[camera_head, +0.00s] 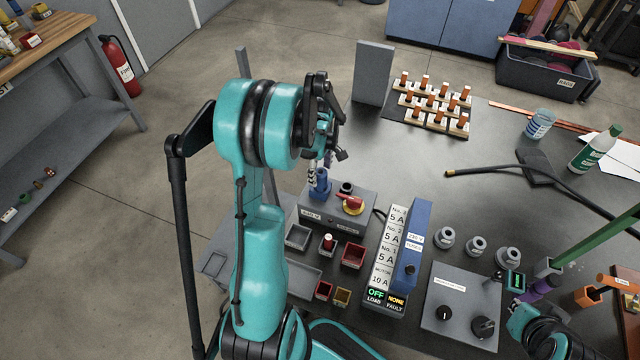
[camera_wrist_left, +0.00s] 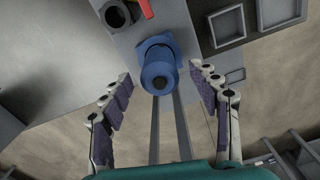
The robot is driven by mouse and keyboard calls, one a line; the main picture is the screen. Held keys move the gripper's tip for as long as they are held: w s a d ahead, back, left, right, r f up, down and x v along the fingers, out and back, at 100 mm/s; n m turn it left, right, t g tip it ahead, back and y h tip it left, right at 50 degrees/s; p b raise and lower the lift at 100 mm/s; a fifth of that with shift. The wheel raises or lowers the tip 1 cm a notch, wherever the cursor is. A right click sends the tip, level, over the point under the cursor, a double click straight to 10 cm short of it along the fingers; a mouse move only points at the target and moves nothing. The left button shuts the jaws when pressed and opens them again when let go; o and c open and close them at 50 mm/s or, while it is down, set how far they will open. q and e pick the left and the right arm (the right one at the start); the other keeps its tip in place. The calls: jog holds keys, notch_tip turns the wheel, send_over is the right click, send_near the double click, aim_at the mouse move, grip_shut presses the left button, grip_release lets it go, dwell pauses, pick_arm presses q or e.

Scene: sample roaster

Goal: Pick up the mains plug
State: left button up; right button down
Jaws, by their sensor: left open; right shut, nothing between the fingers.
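The mains plug (camera_head: 321,187) is a blue cylinder standing on the grey switch box; its lower end is hidden. In the left wrist view, the plug (camera_wrist_left: 158,66) shows as a round blue end with a dark centre. My left gripper (camera_head: 326,158) is open just above the plug. In the left wrist view, the fingers of my left gripper (camera_wrist_left: 161,108) stand apart on either side of the plug's line, with clear gaps and no contact visible. My right gripper (camera_head: 524,318) is at the lower right, partly cut off, shut and empty.
The switch box (camera_head: 318,216) carries a red and yellow rotary switch (camera_head: 350,203) beside the plug. Small trays (camera_head: 299,237), a breaker panel (camera_head: 398,254) and a knob box (camera_head: 461,306) stand nearby. A grey upright panel (camera_head: 374,72) stands behind.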

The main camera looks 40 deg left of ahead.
pick_arm(q)
notch_tip(320, 180, down, 3)
jog(key=shift+r, duration=0.2)
jog(key=c, duration=1.4)
jog(key=shift+r, duration=0.1)
